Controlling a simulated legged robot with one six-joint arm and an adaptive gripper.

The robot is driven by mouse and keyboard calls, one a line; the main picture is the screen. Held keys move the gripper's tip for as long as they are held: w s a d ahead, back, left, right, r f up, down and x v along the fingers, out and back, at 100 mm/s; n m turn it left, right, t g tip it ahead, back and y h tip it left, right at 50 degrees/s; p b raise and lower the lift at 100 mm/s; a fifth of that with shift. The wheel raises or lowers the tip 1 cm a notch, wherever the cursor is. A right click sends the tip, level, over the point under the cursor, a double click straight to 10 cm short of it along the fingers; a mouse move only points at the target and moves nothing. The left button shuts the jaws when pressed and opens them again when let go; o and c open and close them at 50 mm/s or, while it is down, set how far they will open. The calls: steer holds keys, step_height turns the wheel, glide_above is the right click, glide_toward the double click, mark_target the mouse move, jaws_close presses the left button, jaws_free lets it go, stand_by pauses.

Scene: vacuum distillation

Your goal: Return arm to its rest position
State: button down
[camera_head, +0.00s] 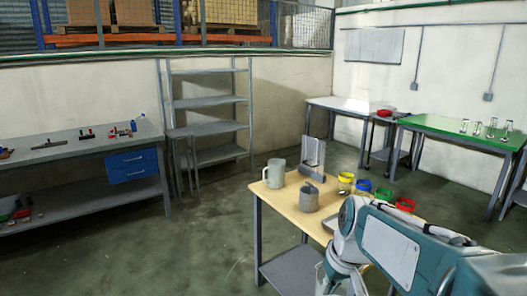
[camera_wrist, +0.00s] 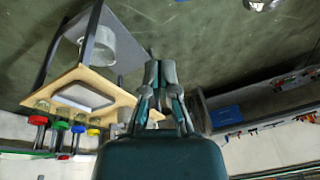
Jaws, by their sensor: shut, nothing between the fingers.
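My gripper (camera_wrist: 160,68) shows in the wrist view with its two fingers together and nothing between them. It is over the dark green floor, to the right of the wooden-topped table in that upside-down view. My teal and white arm (camera_head: 392,250) is bent at the lower right of the head view, in front of the table's right part. The gripper's fingertips cannot be made out clearly in the head view.
The wooden table (camera_head: 282,197) holds two grey mugs (camera_head: 275,173) (camera_head: 309,199), a metal stand (camera_head: 313,157) and several colour-ringed jars (camera_head: 364,186). A workbench (camera_head: 85,147) stands left, grey shelves (camera_head: 208,127) behind, and a green-topped table (camera_head: 462,131) right. Floor left of the wooden table is clear.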

steer(key=s+d+r+m+t+h, duration=0.1)
steer(key=s+d+m+t, duration=0.1)
steer(key=s, duration=1.3)
steer(key=shift+s+t+h, duration=0.25)
steer(key=shift+t+h, duration=0.05)
steer(key=shift+t, duration=0.5)
steer(key=shift+a, duration=0.1)
